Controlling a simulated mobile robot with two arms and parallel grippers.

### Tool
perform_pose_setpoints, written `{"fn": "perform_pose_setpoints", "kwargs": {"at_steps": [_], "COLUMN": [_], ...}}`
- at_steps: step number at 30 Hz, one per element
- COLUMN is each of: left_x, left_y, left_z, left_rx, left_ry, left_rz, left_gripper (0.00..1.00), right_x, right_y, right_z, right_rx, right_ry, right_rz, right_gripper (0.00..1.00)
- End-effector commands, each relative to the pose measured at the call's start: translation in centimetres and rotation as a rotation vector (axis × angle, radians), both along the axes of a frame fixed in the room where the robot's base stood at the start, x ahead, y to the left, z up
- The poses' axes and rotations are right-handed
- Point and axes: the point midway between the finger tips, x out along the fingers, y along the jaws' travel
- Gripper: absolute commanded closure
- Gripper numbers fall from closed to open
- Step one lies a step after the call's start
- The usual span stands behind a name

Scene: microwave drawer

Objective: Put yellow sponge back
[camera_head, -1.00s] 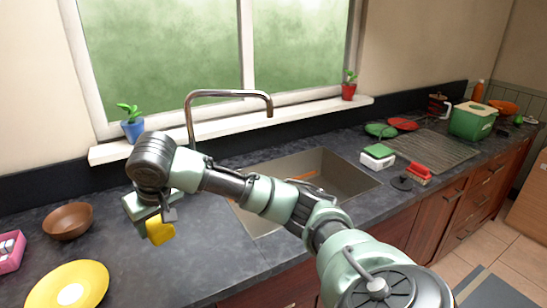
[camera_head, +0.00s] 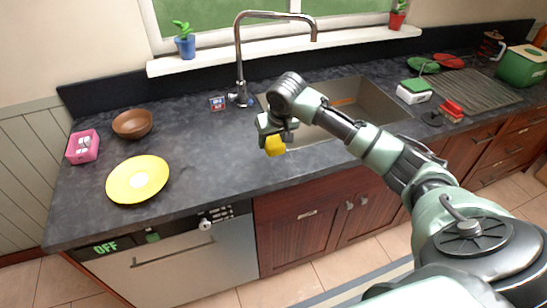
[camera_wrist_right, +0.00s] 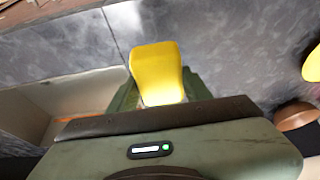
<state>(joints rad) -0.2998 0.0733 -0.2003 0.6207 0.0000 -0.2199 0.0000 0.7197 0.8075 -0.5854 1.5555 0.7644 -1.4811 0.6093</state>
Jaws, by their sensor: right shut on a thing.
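My right gripper (camera_head: 274,136) is shut on the yellow sponge (camera_head: 275,147) and holds it near the front left corner of the sink (camera_head: 380,106). In the right wrist view the sponge (camera_wrist_right: 157,72) sticks out between the fingers, with grey counter and part of the sink behind it. The fingers are mostly hidden there by the sponge and gripper body. My left gripper is not in view.
A faucet (camera_head: 239,60) and a small box (camera_head: 217,103) stand behind the gripper. A yellow plate (camera_head: 138,180), brown bowl (camera_head: 132,123) and pink holder (camera_head: 82,147) are at left. Right of the sink are a green-topped block (camera_head: 414,91), red brush (camera_head: 452,109) and drying mat (camera_head: 475,95).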

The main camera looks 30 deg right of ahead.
Motion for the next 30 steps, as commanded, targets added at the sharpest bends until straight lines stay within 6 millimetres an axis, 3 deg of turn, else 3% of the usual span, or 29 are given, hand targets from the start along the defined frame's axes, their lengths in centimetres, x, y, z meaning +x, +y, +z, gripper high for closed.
{"fn": "perform_pose_setpoints", "kwargs": {"at_steps": [4, 18, 30], "left_x": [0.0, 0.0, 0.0], "left_y": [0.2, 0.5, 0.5], "left_z": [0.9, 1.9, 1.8], "left_rx": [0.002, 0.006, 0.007], "left_ry": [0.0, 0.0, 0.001], "left_rz": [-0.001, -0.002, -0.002], "left_gripper": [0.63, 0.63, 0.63], "right_x": [-0.1, -0.1, 0.0], "right_y": [0.0, 0.0, 0.0], "right_z": [-3.1, -8.5, -9.2], "right_rx": [0.001, -0.001, 0.0], "right_ry": [0.004, 0.001, 0.0], "right_rz": [0.0, 0.0, 0.0], "right_gripper": [0.83, 0.83, 0.83]}}
